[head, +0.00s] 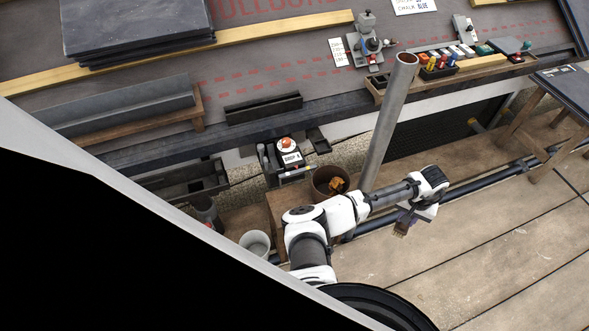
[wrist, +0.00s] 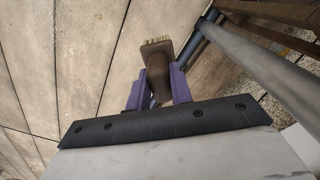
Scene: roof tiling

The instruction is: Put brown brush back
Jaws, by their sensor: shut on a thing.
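My gripper (head: 408,213) is held out over the wooden plank deck, right of the grey upright pole. In the wrist view my gripper (wrist: 159,92) has its two purple fingers shut on the brown brush (wrist: 158,68). The brush has a brown handle between the fingers and a block with pale bristles at its far end. In the head view the brush (head: 401,230) hangs below the gripper, small and partly hidden by it.
The grey pole (head: 388,125) stands close left of my gripper. A brown bucket (head: 328,181) with orange-brown contents and a pale bucket (head: 255,242) stand left. A wooden tray (head: 450,72) of small items lies on the roof surface. A trestle table (head: 565,85) stands right. Planks at lower right are clear.

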